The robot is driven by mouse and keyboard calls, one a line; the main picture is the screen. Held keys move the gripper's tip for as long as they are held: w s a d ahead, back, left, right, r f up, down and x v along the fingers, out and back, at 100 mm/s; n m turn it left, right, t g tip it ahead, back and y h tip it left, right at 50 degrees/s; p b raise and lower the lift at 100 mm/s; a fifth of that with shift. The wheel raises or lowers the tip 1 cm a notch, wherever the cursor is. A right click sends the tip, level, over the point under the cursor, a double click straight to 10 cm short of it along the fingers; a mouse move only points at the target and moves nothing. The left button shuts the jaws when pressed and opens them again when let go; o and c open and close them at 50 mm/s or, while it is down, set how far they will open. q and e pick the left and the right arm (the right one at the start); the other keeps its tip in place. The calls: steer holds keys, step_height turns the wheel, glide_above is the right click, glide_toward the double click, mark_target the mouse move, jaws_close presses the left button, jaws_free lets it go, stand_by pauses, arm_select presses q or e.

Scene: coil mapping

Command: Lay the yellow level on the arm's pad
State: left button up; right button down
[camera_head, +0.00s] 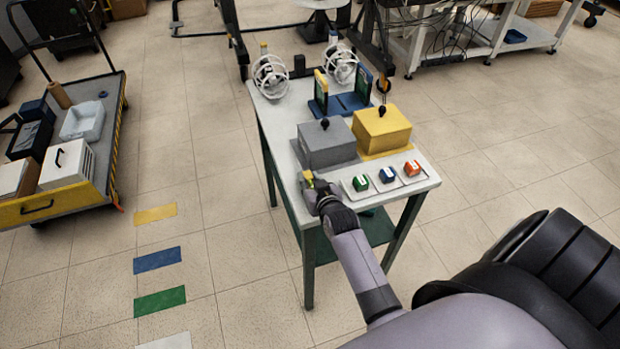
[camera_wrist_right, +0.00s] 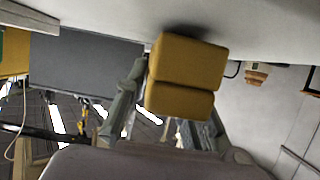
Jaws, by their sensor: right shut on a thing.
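The yellow level (camera_head: 307,177) is a small yellow block at the left edge of the white table. In the right wrist view the yellow level (camera_wrist_right: 187,62) fills the space between the fingers, with a groove across it. My right gripper (camera_head: 312,183) is shut on it; its fingers (camera_wrist_right: 178,92) show on both sides of the level in the wrist view. The level is right by the white tabletop; I cannot tell whether it touches it. I cannot make out the arm's pad for certain. My left gripper is not in view.
The table (camera_head: 292,203) holds a grey box (camera_head: 327,146), a yellow box (camera_head: 381,130), a tray with green (camera_head: 360,183), blue (camera_head: 387,175) and red (camera_head: 412,168) blocks, a blue rack (camera_head: 338,105) and wire spheres (camera_head: 271,76). A loaded cart (camera_head: 52,205) stands left.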

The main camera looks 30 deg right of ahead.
steer(key=shift+f, duration=0.3)
steer(key=c, duration=1.4)
jaws_free()
steer(key=shift+o, duration=0.2)
steer(key=shift+r, duration=0.1)
